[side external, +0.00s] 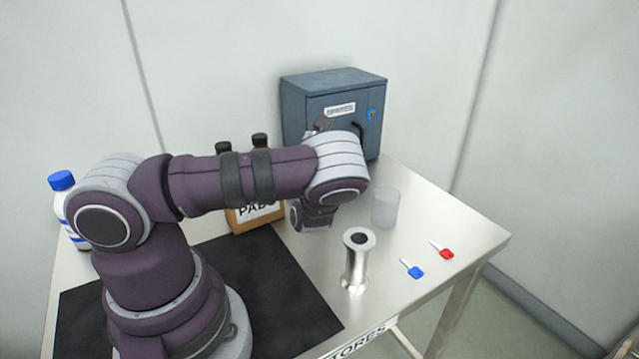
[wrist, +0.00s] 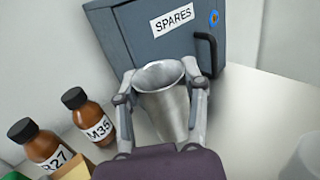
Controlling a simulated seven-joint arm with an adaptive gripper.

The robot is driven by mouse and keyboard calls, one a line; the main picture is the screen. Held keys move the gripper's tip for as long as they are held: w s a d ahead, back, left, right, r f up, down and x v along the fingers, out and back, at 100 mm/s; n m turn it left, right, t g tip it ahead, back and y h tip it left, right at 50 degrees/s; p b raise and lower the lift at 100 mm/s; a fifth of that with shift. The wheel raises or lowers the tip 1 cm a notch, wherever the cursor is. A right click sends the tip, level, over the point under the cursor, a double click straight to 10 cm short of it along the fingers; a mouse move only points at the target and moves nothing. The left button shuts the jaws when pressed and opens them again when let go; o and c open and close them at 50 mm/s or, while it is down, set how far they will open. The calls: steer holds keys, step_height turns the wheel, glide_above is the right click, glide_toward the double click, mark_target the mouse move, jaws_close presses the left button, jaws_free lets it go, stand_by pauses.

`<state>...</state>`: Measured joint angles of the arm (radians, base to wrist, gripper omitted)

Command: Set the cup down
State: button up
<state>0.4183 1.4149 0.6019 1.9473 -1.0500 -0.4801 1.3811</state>
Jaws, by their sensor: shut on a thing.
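A grey metal cup (wrist: 166,104), wider at its rim, is between the two fingers of my gripper (wrist: 161,78) in the wrist view. My gripper is shut on it, with one finger on each side near the rim. The cup's open mouth faces up toward the camera, in front of the SPARES cabinet. The wrist view does not show clearly whether its base touches the table. In the side view my arm hides the cup and most of my gripper. The steel table (side external: 447,222) lies below.
The blue-grey cabinet (side external: 300,118) stands at the back. Brown bottles (wrist: 95,118) and a cardboard box (side external: 240,222) stand to the left. A frosted tumbler (side external: 385,208), a flanged metal cylinder (side external: 356,270), a blue key (side external: 413,269) and a red key (side external: 443,251) are on the right.

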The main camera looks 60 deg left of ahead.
steer(key=shift+w+a+f+m+t+h, duration=0.5)
steer(key=shift+w+a+f+m+t, duration=0.15)
steer(key=shift+f, duration=0.15)
step_height(320, 180, down, 7)
steer(key=shift+r, duration=0.1)
steer(key=o, duration=1.2)
steer(key=shift+c, duration=0.2)
steer(key=v, duration=0.7)
steer(key=shift+s+d+r, duration=0.1)
steer(key=shift+s+d, duration=0.15)
